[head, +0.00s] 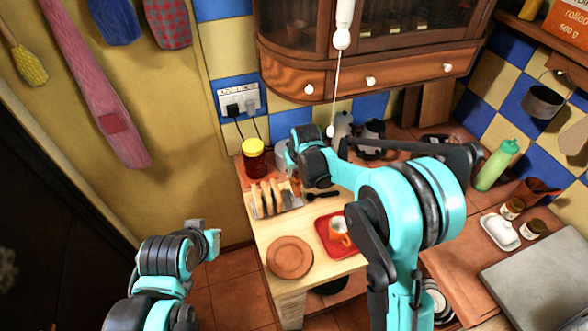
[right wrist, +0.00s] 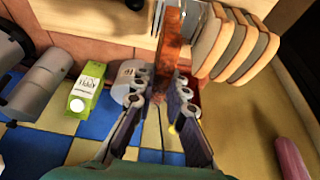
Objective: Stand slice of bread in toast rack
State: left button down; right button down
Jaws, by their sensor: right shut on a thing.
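My right gripper (head: 300,184) is at the right end of the toast rack (head: 284,208), above the counter. In the right wrist view, the right gripper (right wrist: 163,85) is shut on a brown slice of bread (right wrist: 170,38), seen edge-on between the fingers. The slice shows as a small brown patch in the head view (head: 296,189). Several pale slices (right wrist: 238,45) stand in a row in the rack, beside the held slice and apart from it. Whether the held slice touches the rack is unclear. My left gripper (head: 212,241) is low at the left, away from the counter; its jaws are unclear.
A jar with a yellow lid (head: 253,150) stands behind the rack. A brown plate (head: 290,257) and a red tray (head: 326,246) with a mug (head: 340,230) are in front. A green and white carton (right wrist: 88,90) shows in the wrist view.

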jog(key=shift+f+b, duration=0.9)
jog(key=shift+f, duration=0.95)
jog(key=shift+f+b, duration=0.55)
jog(key=shift+f, duration=0.1)
jog(key=c, duration=1.5)
grip_release()
jog(key=shift+o, duration=0.2)
jog(key=v, duration=1.2)
jog(key=shift+s+d, duration=0.1)
jog(key=shift+d, duration=0.05)
